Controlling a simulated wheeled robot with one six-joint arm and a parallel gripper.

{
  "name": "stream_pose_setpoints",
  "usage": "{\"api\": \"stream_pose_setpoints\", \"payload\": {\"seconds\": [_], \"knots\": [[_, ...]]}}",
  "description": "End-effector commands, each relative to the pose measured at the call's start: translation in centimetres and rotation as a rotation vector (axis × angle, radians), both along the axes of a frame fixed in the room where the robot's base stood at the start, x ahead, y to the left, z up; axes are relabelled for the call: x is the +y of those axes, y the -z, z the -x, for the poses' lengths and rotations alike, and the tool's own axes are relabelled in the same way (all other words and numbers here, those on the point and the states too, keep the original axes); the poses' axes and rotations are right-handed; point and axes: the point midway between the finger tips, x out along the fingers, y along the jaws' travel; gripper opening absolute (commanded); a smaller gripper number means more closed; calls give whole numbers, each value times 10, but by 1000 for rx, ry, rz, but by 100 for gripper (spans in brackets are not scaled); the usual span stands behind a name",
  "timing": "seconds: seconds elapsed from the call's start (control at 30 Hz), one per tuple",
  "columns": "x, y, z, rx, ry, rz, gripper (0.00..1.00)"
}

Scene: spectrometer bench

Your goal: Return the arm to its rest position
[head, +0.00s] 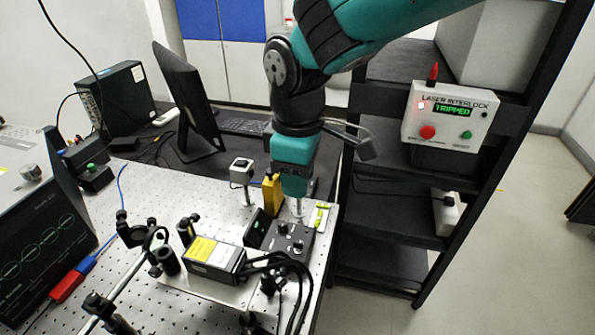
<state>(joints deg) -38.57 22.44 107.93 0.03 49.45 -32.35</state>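My teal and black arm reaches in from the top right and bends down over the right edge of the perforated optical bench (140,195). My gripper (297,207) points down at the bench's right side, close above a black control box with knobs (287,240). A yellow block (272,193) stands just left of it, and a small bright yellow-green item (321,215) lies just right of it. The fingertips are small and partly hidden, so I cannot tell whether they are open or touching anything.
A laser interlock box (450,117) reading "TRIPPED" is on the black shelf rack (385,175) close right of my arm. A black module with a yellow label (213,256), cables and a small post-mounted sensor (241,170) crowd the bench. A monitor (185,100) stands behind.

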Motion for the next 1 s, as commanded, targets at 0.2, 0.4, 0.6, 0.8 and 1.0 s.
{"api": "stream_pose_setpoints", "payload": {"seconds": [0.2,0.4,0.6,0.8,1.0], "knots": [[0,-16,0,-1,0,-1,33],[0,-17,0,0,0,0,33],[-11,-23,5,2,33,-17,33],[-71,-50,52,27,247,-137,33],[-112,-59,124,77,487,-279,33]]}}
